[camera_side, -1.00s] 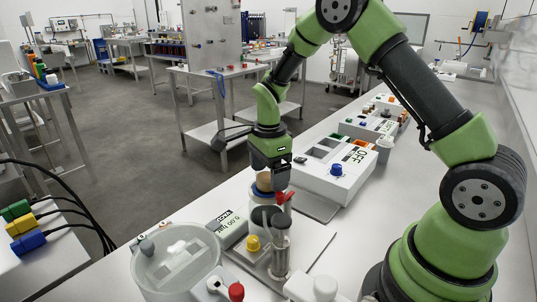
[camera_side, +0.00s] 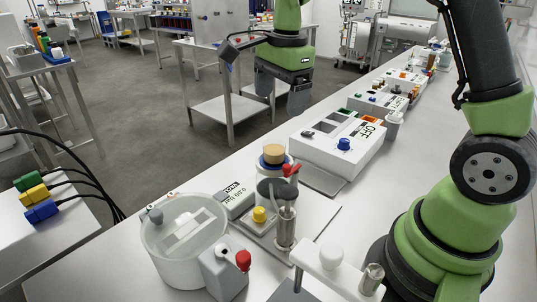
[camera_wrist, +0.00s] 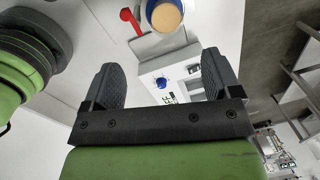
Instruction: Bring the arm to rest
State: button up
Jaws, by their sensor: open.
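My gripper (camera_side: 284,97) hangs in the air above and behind the bench, well above the equipment, with its fingers pointing down. In the wrist view its two dark ribbed fingers (camera_wrist: 161,85) stand wide apart with nothing between them. A tan round stopper (camera_side: 273,153) sits on the blue-ringed vessel (camera_side: 273,163) below my gripper. The stopper also shows in the wrist view (camera_wrist: 166,17), beyond the fingertips and apart from them.
A white box with a blue knob (camera_side: 337,143) stands right of the vessel. A clear round tank (camera_side: 186,232), a red-handled valve (camera_side: 290,170) and a red-knobbed block (camera_side: 226,270) crowd the bench front. The bench's left corner (camera_side: 70,270) is clear.

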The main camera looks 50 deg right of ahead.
jog(key=s+a+r+n+t+y, duration=0.1)
jog(key=s+a+r+n+t, duration=0.2)
jog(key=s+n, duration=0.5)
jog(key=s+a+r+n+t, duration=0.3)
jog(key=s+r+n, duration=0.2)
jog(key=s+n, duration=0.3)
jog(key=shift+s+a+r+y, duration=0.25)
jog(key=shift+s+y, duration=0.15)
jog(key=shift+s, duration=0.55)
